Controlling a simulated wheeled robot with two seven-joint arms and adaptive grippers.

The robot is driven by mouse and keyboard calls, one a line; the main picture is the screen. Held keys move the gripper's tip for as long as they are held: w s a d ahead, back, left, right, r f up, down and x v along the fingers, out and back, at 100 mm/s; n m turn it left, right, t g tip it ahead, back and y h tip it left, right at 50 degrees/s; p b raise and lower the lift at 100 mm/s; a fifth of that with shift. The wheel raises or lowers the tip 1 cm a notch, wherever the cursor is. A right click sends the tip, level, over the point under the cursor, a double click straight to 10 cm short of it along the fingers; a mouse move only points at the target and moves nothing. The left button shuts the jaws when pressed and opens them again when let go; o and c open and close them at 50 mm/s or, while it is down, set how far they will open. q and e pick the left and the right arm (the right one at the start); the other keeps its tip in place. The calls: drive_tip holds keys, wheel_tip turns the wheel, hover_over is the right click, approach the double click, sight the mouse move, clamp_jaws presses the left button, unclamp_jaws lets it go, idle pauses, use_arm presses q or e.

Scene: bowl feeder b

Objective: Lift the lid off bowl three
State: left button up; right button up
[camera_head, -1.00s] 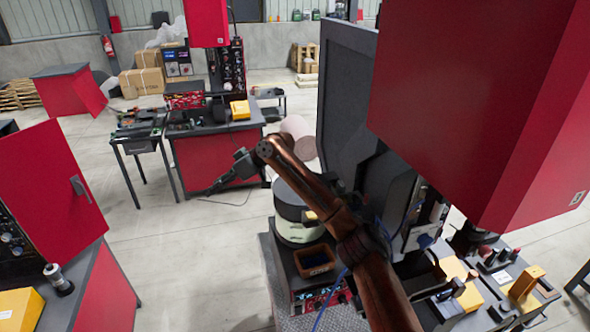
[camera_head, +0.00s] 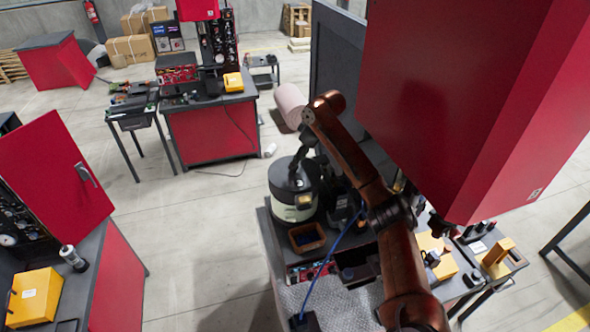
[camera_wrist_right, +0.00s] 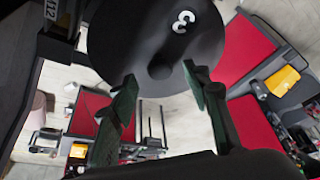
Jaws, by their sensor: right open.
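Bowl three is a white drum (camera_head: 291,211) with a dark round lid (camera_head: 282,181), standing on the bench in the middle of the head view. In the right wrist view the lid (camera_wrist_right: 125,35) carries a white 3 and a round dark knob near its lower edge. My right gripper (camera_head: 298,172) is over the lid in the head view, partly merged with its dark surface. In the right wrist view the right gripper (camera_wrist_right: 160,74) is open, with a green finger on either side of the knob. I cannot tell whether they touch it. My left gripper is not in view.
A brown bin (camera_head: 307,237) with dark blue contents sits just in front of the bowl. A large red cabinet (camera_head: 460,90) hangs close to my right arm. A dark panel (camera_head: 338,60) stands behind. Open floor lies left of the bench.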

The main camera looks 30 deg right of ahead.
drive_tip(key=shift+x, duration=1.3)
drive_tip(key=shift+w, duration=0.1)
drive_tip(key=shift+r, duration=0.1)
drive_tip(key=shift+c, duration=0.6)
clamp_jaws()
drive_tip(key=shift+r, duration=0.1)
